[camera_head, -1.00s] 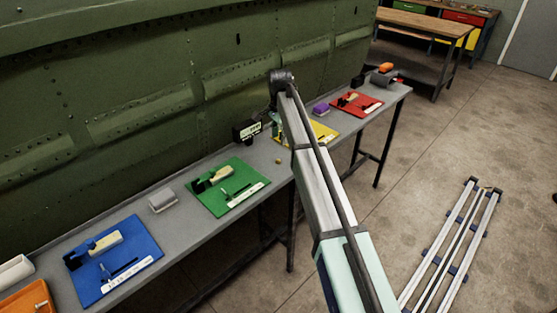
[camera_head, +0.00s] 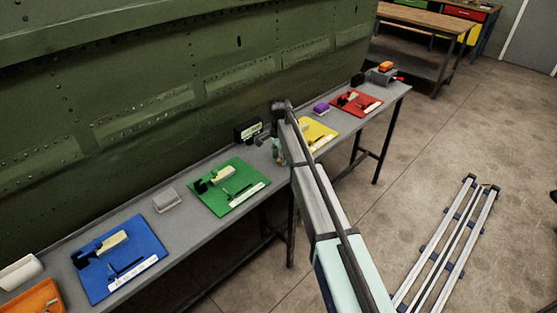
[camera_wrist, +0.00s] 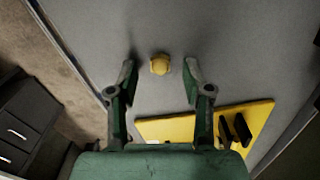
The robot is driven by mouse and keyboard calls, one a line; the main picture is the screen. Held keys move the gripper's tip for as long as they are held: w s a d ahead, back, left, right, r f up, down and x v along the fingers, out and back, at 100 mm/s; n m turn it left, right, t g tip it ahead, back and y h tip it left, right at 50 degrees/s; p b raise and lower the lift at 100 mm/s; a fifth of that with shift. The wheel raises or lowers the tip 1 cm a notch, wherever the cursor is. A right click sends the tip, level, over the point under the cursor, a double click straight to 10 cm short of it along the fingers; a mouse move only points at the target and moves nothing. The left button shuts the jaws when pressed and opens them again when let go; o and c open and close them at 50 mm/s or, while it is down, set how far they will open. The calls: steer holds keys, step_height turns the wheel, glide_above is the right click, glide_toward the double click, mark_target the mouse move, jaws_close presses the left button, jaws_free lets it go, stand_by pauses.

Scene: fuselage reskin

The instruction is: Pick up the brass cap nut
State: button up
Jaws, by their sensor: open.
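The brass cap nut (camera_wrist: 160,64) is a small yellow domed piece on the grey bench top (camera_wrist: 95,25). In the wrist view it sits between the tips of my open gripper (camera_wrist: 159,70), with a gap on both sides. The fingers do not touch it, and I cannot tell how high they are above the bench. In the head view my gripper (camera_head: 276,150) is over the bench between the green and yellow mats, and the nut is hidden there.
A yellow mat (camera_wrist: 165,129) with dark parts lies close beside my gripper. The green mat (camera_head: 240,202) is to the left in the head view. A black box (camera_head: 247,129) stands by the green fuselage panel (camera_head: 150,100) behind the bench.

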steer(key=c, duration=0.9)
steer(key=shift+r, duration=0.1)
